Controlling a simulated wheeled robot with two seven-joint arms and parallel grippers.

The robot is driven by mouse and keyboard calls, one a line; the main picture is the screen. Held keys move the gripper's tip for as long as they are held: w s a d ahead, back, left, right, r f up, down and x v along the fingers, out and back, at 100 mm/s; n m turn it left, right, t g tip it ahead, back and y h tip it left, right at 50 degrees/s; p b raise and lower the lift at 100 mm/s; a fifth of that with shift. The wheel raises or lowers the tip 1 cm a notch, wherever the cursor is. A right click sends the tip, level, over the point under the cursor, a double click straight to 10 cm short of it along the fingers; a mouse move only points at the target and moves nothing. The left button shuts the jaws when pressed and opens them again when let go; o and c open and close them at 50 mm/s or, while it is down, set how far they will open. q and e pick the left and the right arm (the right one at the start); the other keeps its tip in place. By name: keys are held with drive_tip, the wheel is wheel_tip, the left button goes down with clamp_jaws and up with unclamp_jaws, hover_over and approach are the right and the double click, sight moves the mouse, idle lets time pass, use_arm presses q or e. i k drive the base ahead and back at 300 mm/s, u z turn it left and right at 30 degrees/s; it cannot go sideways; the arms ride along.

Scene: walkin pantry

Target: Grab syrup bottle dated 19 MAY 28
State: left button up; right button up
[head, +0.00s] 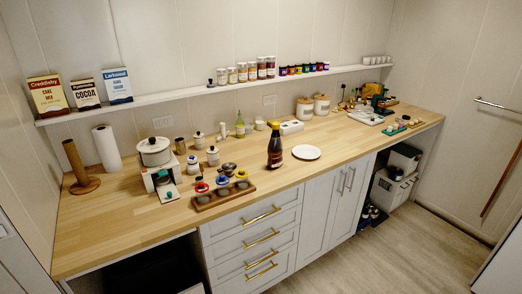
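A dark brown bottle (275,148) with a yellow cap stands upright on the wooden counter (115,225), near its front edge. It has a label low on its side. It looks like a syrup bottle, but no date can be read on it at this size. A smaller yellow-green bottle (240,128) stands farther back, near the wall. Neither of my grippers shows in the head view.
A white plate (306,152) lies right of the dark bottle. A shelf (180,94) runs above. The counter's front left is clear.

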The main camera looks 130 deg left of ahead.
sight(275, 146)
drive_tip(key=u, duration=4)
drive_tip(key=k, duration=0.85)
drive_tip(key=z, duration=0.85)
drive_tip(key=i, duration=2.25)
drive_tip(key=u, duration=1.8)
drive_tip(key=i, duration=1.05)
drive_tip(key=u, duration=1)
